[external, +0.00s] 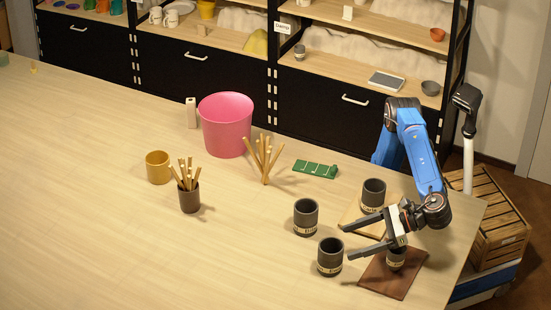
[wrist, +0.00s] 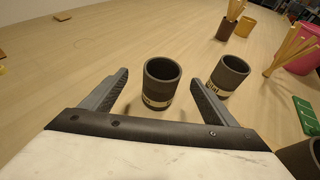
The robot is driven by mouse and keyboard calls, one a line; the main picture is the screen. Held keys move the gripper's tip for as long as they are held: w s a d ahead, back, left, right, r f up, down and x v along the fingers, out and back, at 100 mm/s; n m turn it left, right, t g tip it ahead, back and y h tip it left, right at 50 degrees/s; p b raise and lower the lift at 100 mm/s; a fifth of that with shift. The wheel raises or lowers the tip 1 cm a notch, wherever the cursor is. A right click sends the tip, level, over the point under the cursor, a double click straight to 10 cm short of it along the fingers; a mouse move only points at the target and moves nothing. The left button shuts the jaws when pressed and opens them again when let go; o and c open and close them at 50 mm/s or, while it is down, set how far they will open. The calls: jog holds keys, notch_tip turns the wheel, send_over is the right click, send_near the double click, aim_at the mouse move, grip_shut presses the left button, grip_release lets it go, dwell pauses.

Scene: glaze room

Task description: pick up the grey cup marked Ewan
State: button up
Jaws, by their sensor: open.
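Several dark grey cups with pale name bands stand upright on the table. My gripper (external: 350,241) is open and empty, its fingers pointing left. One cup (external: 330,256) stands just beyond the fingertips; in the wrist view this cup (wrist: 161,84) appears between the open fingers (wrist: 160,76), apart from them. A second cup (external: 306,217) stands behind it and shows right of the fingers in the wrist view (wrist: 229,76). A third cup (external: 373,193) stands on a pale board, and a fourth (external: 395,257) is partly hidden beneath my gripper. I cannot clearly read which band says Ewan.
A brown mat (external: 392,282) lies under the fourth cup. A green tray (external: 315,169), a pink bin (external: 225,125), wooden sticks (external: 265,160), a dark pot of sticks (external: 190,198) and a yellow cup (external: 158,167) stand farther back. The table's front left is clear.

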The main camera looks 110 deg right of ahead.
aim_at(335, 247)
jog(key=x, duration=0.6)
jog(key=shift+w+d, duration=0.15)
jog(key=shift+w, duration=0.1)
jog(key=shift+f+x, duration=0.15)
jog(key=shift+x, duration=1.15)
jog(key=shift+f+x, duration=0.15)
jog(key=shift+x, duration=1.15)
jog(key=shift+s+d, duration=0.15)
jog(key=c, duration=1.3)
